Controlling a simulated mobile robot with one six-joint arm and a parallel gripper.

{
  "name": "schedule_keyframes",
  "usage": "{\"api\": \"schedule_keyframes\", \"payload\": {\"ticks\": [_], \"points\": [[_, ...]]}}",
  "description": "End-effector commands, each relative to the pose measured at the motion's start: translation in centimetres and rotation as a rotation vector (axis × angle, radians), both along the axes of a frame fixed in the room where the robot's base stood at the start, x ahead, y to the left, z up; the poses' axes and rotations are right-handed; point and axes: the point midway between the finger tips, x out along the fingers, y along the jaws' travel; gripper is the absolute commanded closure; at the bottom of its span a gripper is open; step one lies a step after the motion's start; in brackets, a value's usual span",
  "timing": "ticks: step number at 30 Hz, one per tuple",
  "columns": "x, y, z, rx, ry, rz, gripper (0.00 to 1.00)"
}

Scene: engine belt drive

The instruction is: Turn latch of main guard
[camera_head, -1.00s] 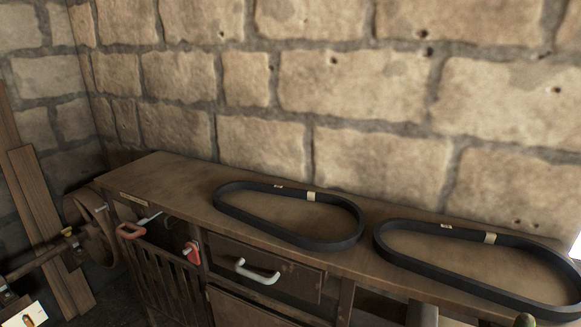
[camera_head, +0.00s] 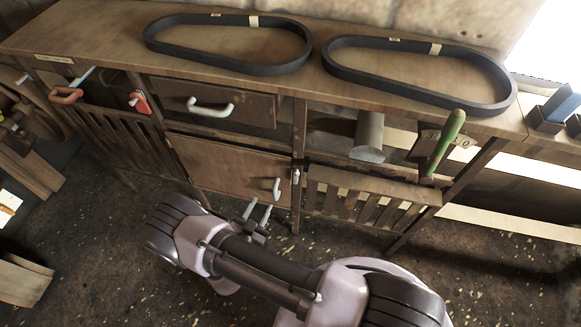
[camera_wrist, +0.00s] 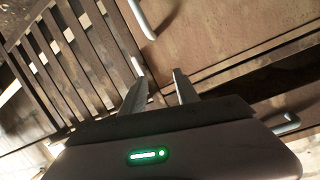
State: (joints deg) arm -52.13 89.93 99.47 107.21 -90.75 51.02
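I see no main guard or guard latch that I can make out in either view. My gripper (camera_head: 258,212) hangs in front of the low workbench, above the floor. Its two fingers also show in the wrist view (camera_wrist: 160,88), apart with nothing between them, so it is open. The cabinet door (camera_head: 225,165) in front of it has a white upright handle (camera_head: 277,189). A small metal fitting (camera_head: 296,176) sits on the post beside that door. I cannot tell whether the fingers touch anything; they look clear.
The bench top holds two black belts (camera_head: 160,48) (camera_head: 340,75). Below are a drawer with a white handle (camera_head: 210,106), a red-handled tool (camera_head: 139,101), a green-handled tool (camera_head: 444,143) and slatted racks (camera_head: 365,205). Wood planks (camera_head: 40,170) lie at left. Some floor in front is clear.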

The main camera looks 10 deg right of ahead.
Motion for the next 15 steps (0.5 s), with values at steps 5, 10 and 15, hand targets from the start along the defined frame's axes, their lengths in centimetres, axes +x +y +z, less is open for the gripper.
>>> {"api": "schedule_keyframes", "payload": {"ticks": [5,10,15], "points": [[-5.9,-4.3,-3.2,-0.291,-0.095,0.083,0.63],[-5.9,-5.6,-3.5,-0.351,-0.114,0.098,0.63],[-1.8,-7.9,-3.6,-0.348,-0.114,0.092,0.63]]}}
